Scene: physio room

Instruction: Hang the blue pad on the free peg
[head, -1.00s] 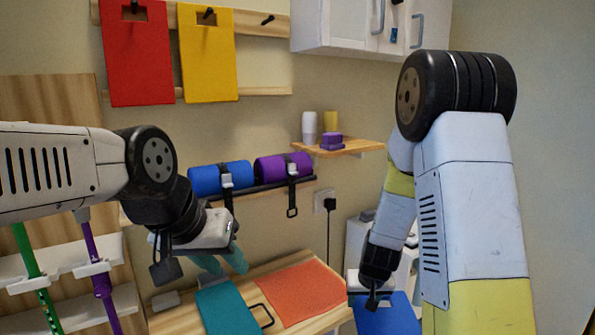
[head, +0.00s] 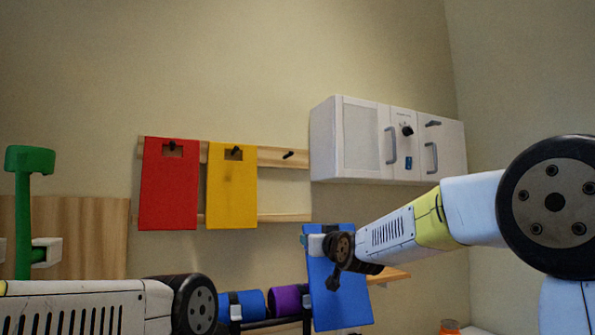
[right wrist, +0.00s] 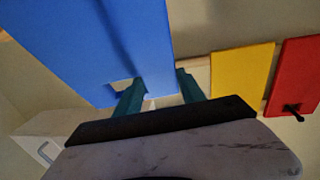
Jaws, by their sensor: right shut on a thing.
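The blue pad (head: 340,290) hangs in the air from my right gripper (head: 316,241), below and right of the free peg. In the right wrist view the blue pad (right wrist: 95,45) fills the upper left, with its slot by the teal fingers of the right gripper (right wrist: 160,90). That gripper is shut on the pad's slotted end. The free peg (head: 288,154) is a dark peg at the right end of the wooden wall rack (head: 275,218); nothing hangs on it. My left gripper is out of view.
The red pad (head: 168,195) and yellow pad (head: 231,195) hang on the other pegs. A white cabinet (head: 360,140) is right of the free peg. Blue (head: 242,304) and purple (head: 284,300) rolls and a wooden shelf (head: 395,275) are below. Wall space below the free peg is open.

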